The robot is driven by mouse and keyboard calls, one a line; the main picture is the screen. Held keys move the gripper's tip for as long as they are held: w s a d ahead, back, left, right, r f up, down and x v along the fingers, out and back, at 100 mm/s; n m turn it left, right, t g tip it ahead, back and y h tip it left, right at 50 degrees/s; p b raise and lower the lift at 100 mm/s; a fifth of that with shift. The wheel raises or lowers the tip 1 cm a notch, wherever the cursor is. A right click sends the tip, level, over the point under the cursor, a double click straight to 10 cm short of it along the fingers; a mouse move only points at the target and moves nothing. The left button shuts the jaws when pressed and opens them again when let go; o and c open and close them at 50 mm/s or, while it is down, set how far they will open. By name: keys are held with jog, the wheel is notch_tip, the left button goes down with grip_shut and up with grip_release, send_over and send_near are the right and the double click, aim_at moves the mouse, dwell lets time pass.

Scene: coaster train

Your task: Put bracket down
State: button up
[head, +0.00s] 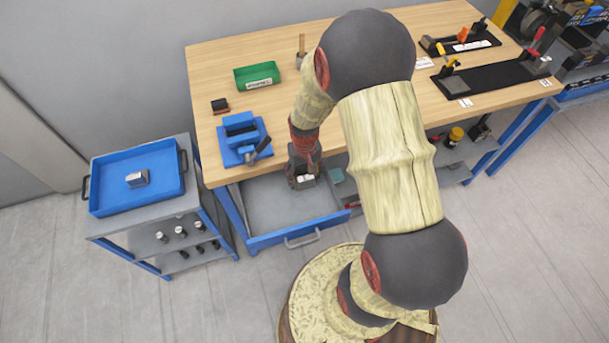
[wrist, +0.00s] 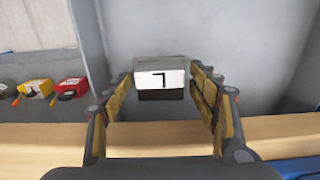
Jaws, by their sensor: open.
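A small block-like piece with a white upper face, a dark lower part and a black angular mark, perhaps the bracket (wrist: 160,76), shows between my fingers in the wrist view. In the head view a small pale piece (head: 305,178) shows just below my gripper (head: 302,168), at the back of the open grey drawer (head: 262,212). My gripper (wrist: 157,98) is open, with one finger on each side of the piece and gaps visible. I cannot tell what the piece rests on. A similar grey block (head: 137,179) lies in the blue tray (head: 110,204) on the cart.
Yellow and red items (wrist: 70,87) lie left of my fingers. The drawer floor in front of my gripper is clear.

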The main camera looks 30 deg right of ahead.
jog(key=s+a+r+n+t+p, duration=0.1)
jog(key=a+r+p, duration=0.15)
jog(key=r, duration=1.15)
jog(key=s+a+r+t+p, duration=0.15)
jog(key=a+r, duration=0.25)
jog(key=r, duration=1.1)
jog(key=s+a+r+n+t, duration=0.2)
jog(key=s+a+r, duration=0.4)
jog(key=s+r, duration=0.4)
jog(key=shift+s+t+b, duration=0.35)
jog(key=shift+s+t, duration=0.2)
jog(key=shift+s, duration=0.1)
jog(key=shift+c, duration=0.6)
